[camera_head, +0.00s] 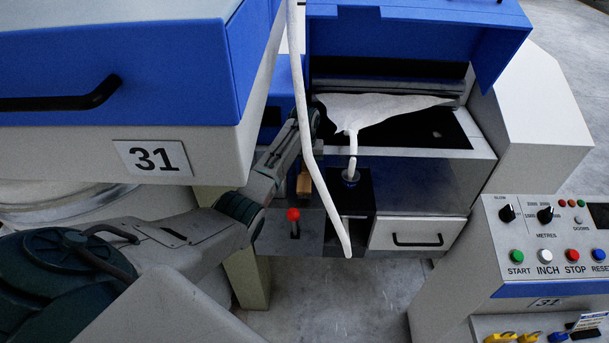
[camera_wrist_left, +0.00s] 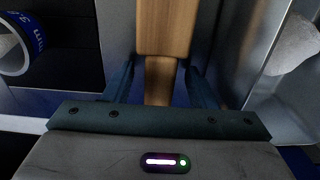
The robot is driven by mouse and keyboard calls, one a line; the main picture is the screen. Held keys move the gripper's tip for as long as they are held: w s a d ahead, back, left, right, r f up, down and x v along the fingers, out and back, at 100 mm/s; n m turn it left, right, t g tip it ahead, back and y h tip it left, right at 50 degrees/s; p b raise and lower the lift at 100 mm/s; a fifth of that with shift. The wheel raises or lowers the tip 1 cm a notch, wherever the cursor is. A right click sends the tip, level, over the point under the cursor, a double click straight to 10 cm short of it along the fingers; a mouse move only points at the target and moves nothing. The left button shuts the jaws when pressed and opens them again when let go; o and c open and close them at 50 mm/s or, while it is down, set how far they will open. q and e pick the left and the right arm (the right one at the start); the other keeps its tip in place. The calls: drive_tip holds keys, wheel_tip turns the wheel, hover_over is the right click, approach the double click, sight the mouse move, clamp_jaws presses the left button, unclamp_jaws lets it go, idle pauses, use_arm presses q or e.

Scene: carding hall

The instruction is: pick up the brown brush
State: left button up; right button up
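The brown brush (camera_head: 304,184) is a small wooden block in the middle of the camera_head view, beside the metal front of the machine and partly hidden by my arm and a white strand. In the left wrist view, the brush (camera_wrist_left: 165,28) is a wide light-brown block at the top, with a narrower part reaching down towards my gripper. My left gripper (camera_wrist_left: 159,85) is open, with one dark finger on each side of that narrower part. Small gaps show between fingers and wood. In the camera_head view my wrist hides most of the gripper. My right gripper is not in view.
A white strand (camera_head: 304,130) hangs close in front of my left wrist. A red knob (camera_head: 293,215) stands below the brush. A control panel (camera_head: 545,240) stands at far right.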

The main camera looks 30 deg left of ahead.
sight(305, 167)
use_arm(q)
clamp_jaws()
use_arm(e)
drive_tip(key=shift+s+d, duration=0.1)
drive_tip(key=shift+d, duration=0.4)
use_arm(q)
drive_tip(key=shift+r, duration=0.2)
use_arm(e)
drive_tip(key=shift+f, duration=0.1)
